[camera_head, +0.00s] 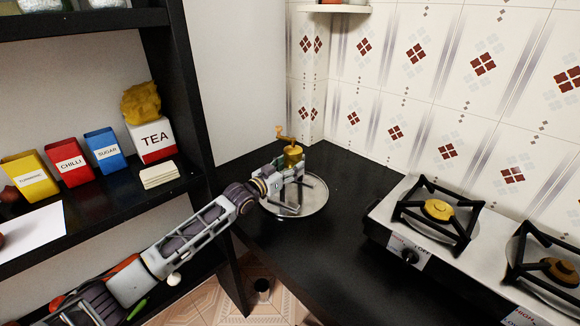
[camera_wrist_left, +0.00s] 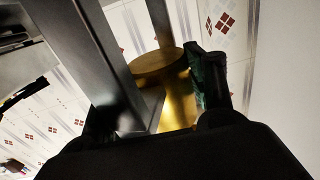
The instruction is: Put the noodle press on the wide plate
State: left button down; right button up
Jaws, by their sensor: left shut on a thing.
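The noodle press (camera_head: 292,155) is a brass cylinder with a crank handle on top. It is upright at the plate's far side in the head view. My left gripper (camera_head: 288,178) is shut on it, reaching in from the left. In the left wrist view the brass body (camera_wrist_left: 178,95) sits between the fingers. The wide plate (camera_head: 313,203) is a round metal disc on the black counter, below the gripper. The gripper hides the lower part of the press, so I cannot tell whether it touches the plate. My right gripper is not in view.
A two-burner stove (camera_head: 383,214) stands on the counter to the right. A black shelf (camera_head: 105,201) at left holds turmeric, chilli, sugar and tea boxes (camera_head: 153,140). The tiled wall (camera_head: 440,100) is behind. The counter between plate and stove (camera_head: 330,245) is clear.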

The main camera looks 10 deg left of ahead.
pick_arm(q)
jog(key=c, duration=0.9)
grip_release()
jog(key=o, duration=0.4)
jog(key=shift+s, duration=0.1)
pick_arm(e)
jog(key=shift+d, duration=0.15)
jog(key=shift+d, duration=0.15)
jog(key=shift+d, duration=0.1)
